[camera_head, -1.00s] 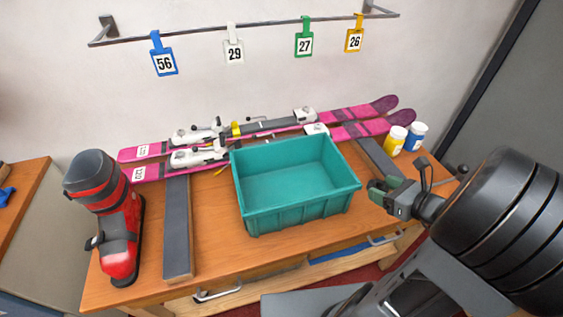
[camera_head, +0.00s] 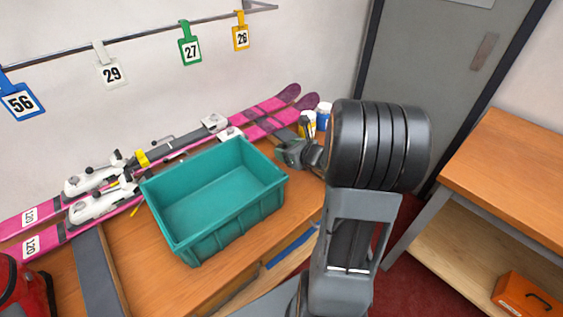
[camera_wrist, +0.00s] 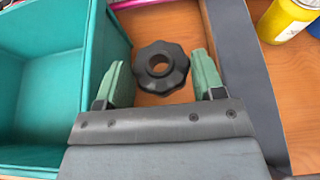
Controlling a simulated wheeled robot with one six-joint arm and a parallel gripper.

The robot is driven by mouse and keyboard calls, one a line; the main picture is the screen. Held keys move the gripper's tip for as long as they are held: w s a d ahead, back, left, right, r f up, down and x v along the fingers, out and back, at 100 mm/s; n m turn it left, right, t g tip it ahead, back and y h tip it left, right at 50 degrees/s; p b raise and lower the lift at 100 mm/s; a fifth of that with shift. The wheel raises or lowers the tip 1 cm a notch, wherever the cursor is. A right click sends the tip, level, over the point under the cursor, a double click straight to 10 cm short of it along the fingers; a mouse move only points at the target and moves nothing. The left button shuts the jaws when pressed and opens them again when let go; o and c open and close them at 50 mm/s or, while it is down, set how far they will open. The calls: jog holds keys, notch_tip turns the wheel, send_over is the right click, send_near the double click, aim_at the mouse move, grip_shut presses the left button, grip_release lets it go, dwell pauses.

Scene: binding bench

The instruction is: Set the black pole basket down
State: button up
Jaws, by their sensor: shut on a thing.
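The black pole basket (camera_wrist: 142,72) is a small dark knobbed ring with a round hole, seen in the wrist view. It is between the green fingertips of my gripper (camera_wrist: 162,80), which is shut on it. Bare wooden bench top shows around it and through its hole. I cannot tell its height above the bench. In the head view my gripper (camera_head: 286,154) is just right of the teal tub (camera_head: 215,238), near its back right corner, and the basket cannot be made out there.
The teal tub's wall also stands close left in the wrist view (camera_wrist: 112,40). A dark grey strip (camera_wrist: 245,80) lies to the right, with a yellow bottle (camera_wrist: 288,18) beyond. Pink skis (camera_head: 265,112) lie behind the tub. A second bench (camera_head: 510,170) stands right.

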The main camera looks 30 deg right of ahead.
jog(key=shift+w+a+f+b, duration=0.1)
jog(key=shift+w+f, duration=0.35)
jog(key=shift+f, duration=0.6)
jog(key=shift+w+a+f+b, duration=0.15)
jog(key=shift+w+f, duration=0.35)
jog(key=shift+f, duration=0.6)
jog(key=shift+w+a+f+b, duration=0.1)
jog(key=shift+w+f, duration=0.35)
jog(key=shift+f, duration=0.6)
jog(key=shift+f, duration=0.1)
jog(key=shift+f+b, duration=0.35)
jog(key=shift+b, duration=0.15)
jog(key=shift+f, duration=0.2)
jog(key=o, duration=0.9)
jog(key=shift+r, duration=0.1)
